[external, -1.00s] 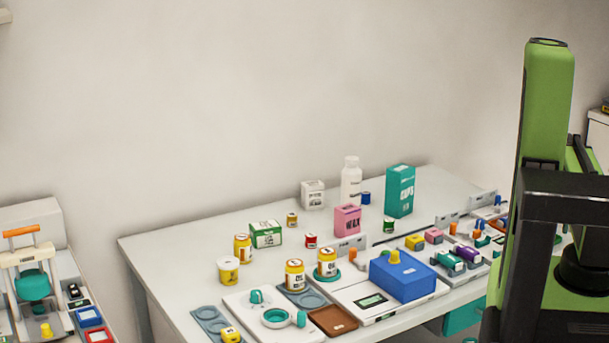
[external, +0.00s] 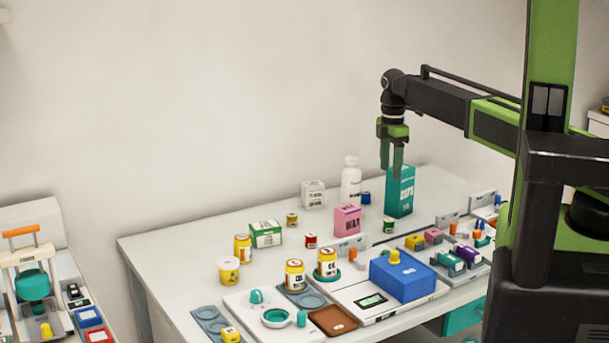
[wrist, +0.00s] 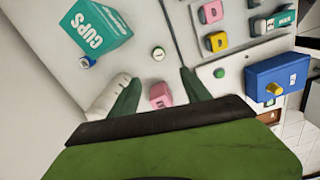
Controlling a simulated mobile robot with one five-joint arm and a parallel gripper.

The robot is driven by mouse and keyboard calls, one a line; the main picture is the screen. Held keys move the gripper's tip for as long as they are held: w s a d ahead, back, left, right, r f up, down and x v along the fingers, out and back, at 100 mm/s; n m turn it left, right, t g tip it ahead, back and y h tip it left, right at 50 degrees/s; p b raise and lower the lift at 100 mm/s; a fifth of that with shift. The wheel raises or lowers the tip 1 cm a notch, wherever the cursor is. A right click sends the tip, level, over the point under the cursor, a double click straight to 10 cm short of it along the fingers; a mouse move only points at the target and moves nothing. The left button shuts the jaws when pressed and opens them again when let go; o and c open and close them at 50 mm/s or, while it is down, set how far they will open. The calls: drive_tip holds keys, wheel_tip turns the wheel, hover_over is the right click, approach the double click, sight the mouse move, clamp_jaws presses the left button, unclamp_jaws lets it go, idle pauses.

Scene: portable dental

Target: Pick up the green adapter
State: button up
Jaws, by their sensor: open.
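A teal-green piece with a pale label (external: 447,261) lies in the tray at the right of the table, beside a purple one. It seems to be the green adapter, but I cannot be sure. A teal labelled piece also shows at the top right of the wrist view (wrist: 285,20). My gripper (external: 391,172) points down, open and empty, high above the back of the table, in front of the teal cups box in the picture. In the wrist view its two green fingers (wrist: 158,78) are apart, with a pink box seen between and below them.
The teal cups box (external: 400,192), white bottle (external: 351,182) and pink wax box (external: 347,220) stand at the back. A blue box with a yellow knob (external: 402,279) stands near the front. Yellow (external: 414,242) and pink (external: 433,236) blocks lie near the tray.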

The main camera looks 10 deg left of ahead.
drive_tip(key=b, duration=1.3)
approach(389, 220)
wheel_tip(389, 220, down, 5)
drive_tip(key=shift+s+a+f, duration=0.1)
drive_tip(key=shift+a+f, duration=0.05)
drive_tip(key=shift+f, duration=0.05)
drive_tip(key=shift+r, duration=0.1)
wheel_tip(389, 220, down, 5)
drive_tip(key=b, duration=0.5)
drive_tip(key=shift+f, duration=0.2)
drive_tip(key=shift+d+r, duration=0.2)
drive_tip(key=shift+c, duration=0.3)
clamp_jaws()
